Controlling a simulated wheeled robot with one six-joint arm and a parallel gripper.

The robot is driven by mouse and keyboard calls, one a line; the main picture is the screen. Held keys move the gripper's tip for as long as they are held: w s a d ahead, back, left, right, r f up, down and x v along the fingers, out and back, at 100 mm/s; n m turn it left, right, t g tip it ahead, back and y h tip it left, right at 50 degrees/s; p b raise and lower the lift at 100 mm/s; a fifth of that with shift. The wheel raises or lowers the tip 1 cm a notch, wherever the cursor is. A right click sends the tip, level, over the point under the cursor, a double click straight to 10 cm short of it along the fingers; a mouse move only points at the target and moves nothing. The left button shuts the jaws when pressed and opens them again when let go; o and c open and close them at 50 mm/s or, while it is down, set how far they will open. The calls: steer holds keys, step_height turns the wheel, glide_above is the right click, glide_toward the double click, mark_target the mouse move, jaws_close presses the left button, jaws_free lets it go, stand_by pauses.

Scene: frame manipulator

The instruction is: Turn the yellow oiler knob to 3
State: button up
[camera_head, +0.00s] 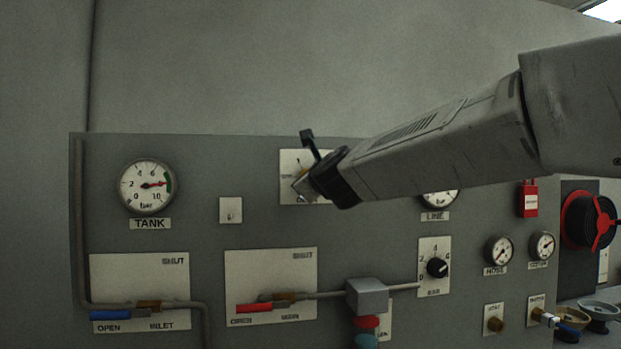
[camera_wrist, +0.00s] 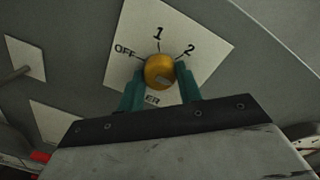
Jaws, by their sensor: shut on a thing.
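The yellow oiler knob (camera_wrist: 159,70) sits on a white plate (camera_wrist: 205,45) marked OFF, 1 and 2, with "ER" below it. No 3 shows; the part of the plate behind the right finger is hidden. My gripper (camera_wrist: 160,76) has its teal fingers closed on the knob's left and right sides. A small pale mark shows on the knob's lower face; I cannot tell which number the knob points to. In the head view my gripper (camera_head: 308,184) is at the upper middle plate (camera_head: 288,160) and covers most of the knob.
The grey panel also carries a TANK gauge (camera_head: 148,186), a LINE gauge (camera_head: 439,198) partly behind my arm, and a black selector knob (camera_head: 437,267). Blue (camera_head: 110,315) and red (camera_head: 253,308) lever handles and a grey box (camera_head: 367,296) stand out from the panel below.

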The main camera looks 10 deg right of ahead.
steer(key=shift+f, duration=0.1)
stand_by(0.4)
steer(key=o, duration=1)
steer(key=s, duration=0.7)
steer(key=shift+s+d, duration=0.3)
steer(key=shift+s, duration=0.1)
